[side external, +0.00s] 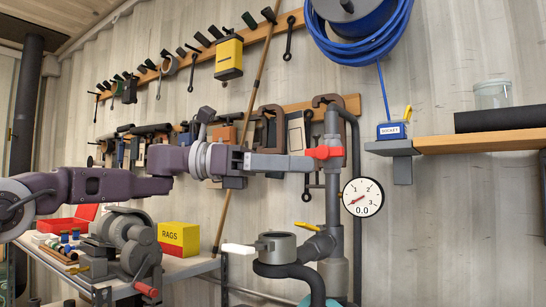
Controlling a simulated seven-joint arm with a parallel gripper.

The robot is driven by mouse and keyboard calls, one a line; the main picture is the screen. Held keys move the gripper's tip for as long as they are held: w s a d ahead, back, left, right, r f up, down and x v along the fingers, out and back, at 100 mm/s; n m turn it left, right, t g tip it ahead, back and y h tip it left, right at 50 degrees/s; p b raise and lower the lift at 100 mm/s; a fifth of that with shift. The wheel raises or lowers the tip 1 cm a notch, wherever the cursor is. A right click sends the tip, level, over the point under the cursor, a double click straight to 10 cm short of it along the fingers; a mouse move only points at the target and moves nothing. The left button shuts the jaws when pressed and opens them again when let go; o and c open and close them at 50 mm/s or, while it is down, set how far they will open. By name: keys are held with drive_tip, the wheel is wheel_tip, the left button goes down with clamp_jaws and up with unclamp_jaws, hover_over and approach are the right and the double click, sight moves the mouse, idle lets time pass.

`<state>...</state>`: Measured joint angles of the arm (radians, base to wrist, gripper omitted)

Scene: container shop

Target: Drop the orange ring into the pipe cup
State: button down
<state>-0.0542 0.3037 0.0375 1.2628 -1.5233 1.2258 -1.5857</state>
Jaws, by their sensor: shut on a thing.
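My gripper (312,163) reaches in from the left, level, its fingers shut at the upright grey pipe. A red-orange piece (323,152) shows at the fingertips, in front of that pipe. I take it for the orange ring, but its hole does not show and its outline is partly lost against the pipe. The pipe cup (275,247), a short grey open-topped cup on a dark bent pipe, stands upright lower and to the left of the fingertips. Its inside is mostly hidden from this side. My gripper is well above it and apart from it.
The upright pipe (333,205) carries a round gauge (362,197) to its right. A white bar (238,250) sticks out left of the cup. A bench with a vise (128,245) and a yellow rags box (179,238) stands left. A shelf (480,141) is at right.

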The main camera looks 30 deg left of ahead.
drive_tip(key=shift+f, duration=5.2)
drive_tip(key=c, duration=2.2)
unclamp_jaws()
drive_tip(key=shift+f, duration=0.1)
drive_tip(key=c, duration=0.8)
unclamp_jaws()
drive_tip(key=v, duration=0.7)
drive_tip(key=shift+a, duration=0.1)
